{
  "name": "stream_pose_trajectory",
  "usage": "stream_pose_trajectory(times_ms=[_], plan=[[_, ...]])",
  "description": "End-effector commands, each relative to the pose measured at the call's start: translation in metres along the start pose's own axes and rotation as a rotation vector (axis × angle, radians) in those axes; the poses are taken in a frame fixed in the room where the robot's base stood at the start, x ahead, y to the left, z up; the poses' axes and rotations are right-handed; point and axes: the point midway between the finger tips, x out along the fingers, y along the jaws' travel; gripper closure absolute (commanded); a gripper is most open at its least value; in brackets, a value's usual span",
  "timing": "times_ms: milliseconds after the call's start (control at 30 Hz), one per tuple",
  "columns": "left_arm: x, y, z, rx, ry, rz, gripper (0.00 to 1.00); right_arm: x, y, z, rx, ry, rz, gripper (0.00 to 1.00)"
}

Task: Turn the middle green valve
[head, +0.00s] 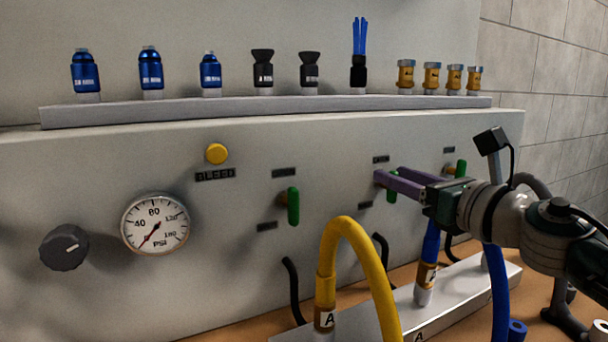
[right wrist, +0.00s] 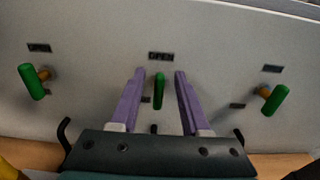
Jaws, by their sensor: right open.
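The middle green valve (right wrist: 159,91) is an upright green handle on the grey panel. In the right wrist view it shows between the two purple fingers of my right gripper (right wrist: 159,76), with a gap on each side. In the head view my right gripper (head: 388,175) reaches the panel from the right, and only a bit of the middle valve (head: 392,194) shows beside its fingers. The gripper is open and empty; I cannot tell exactly how deep the handle sits between the fingers. My left gripper is not in view.
Another green valve (head: 293,206) is on the left and one (head: 461,169) on the right. A yellow hose (head: 358,245) arches in front, and a blue hose (head: 498,290) hangs below my right arm. A shelf (head: 200,110) with fittings, a gauge (head: 155,223) and a black knob (head: 64,247) are further left.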

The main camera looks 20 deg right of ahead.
Motion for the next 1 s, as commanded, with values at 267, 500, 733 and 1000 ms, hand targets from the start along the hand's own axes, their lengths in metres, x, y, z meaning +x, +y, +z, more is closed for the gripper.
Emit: stream_pose_trajectory(times_ms=[267, 500, 733, 1000], plan=[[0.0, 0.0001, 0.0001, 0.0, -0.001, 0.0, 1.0, -0.0003, 0.0001, -0.0001, 0.001, 0.0, 0.0, 0.67], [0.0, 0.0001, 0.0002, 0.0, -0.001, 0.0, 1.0, -0.0004, 0.0, -0.0001, 0.001, 0.0, 0.0, 0.94], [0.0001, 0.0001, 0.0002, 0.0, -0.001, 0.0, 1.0, -0.0005, -0.0001, 0.0, 0.001, 0.0, 0.0, 1.0], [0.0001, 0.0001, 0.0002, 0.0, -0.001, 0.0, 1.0, -0.0005, -0.0001, 0.0, 0.002, 0.0, 0.0, 1.0]])
